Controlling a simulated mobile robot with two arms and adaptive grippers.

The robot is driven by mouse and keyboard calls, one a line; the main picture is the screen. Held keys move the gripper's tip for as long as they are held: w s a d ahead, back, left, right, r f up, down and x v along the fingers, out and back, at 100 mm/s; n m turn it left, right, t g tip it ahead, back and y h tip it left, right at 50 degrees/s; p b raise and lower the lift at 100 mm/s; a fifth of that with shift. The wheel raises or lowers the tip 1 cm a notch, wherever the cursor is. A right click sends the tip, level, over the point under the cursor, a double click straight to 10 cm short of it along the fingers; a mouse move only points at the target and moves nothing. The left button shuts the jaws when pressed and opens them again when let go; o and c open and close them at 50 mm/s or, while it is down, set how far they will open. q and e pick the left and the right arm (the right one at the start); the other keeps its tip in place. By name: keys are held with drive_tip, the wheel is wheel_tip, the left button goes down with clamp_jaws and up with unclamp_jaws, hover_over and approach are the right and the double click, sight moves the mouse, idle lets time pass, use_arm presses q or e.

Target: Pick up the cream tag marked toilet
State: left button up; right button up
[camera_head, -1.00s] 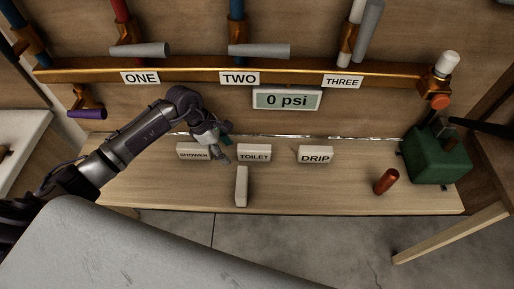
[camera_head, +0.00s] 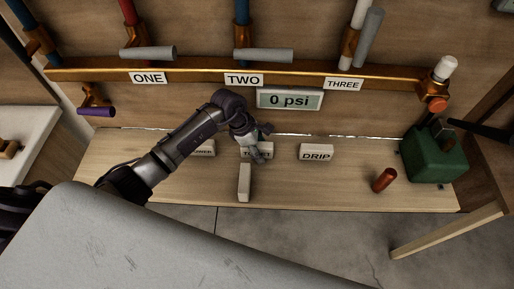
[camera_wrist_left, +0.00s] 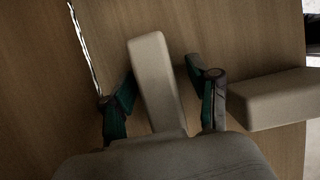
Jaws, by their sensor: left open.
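The cream tag marked TOILET (camera_head: 268,151) sits on the wooden bench in the head view, its lettering partly covered by my left gripper. My left gripper (camera_head: 257,150) is over it, fingers spread. In the left wrist view a cream block (camera_wrist_left: 157,75), which appears to be this tag, stands between the open fingers, with a gap on each side. Its near end is hidden by the gripper body. My right gripper is not in view.
The SHOWER tag (camera_head: 206,148) is partly behind my arm, and the DRIP tag (camera_head: 316,153) stands to the right. A blank cream block (camera_head: 244,183) lies in front. A red-brown cylinder (camera_head: 384,180) and a green box (camera_head: 434,155) are farther right.

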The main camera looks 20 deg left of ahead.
use_arm(q)
drive_tip(key=shift+f+b, duration=0.25)
drive_tip(key=shift+b, duration=0.1)
idle(0.3)
clamp_jaws()
idle(0.5)
drive_tip(key=shift+r, duration=0.1)
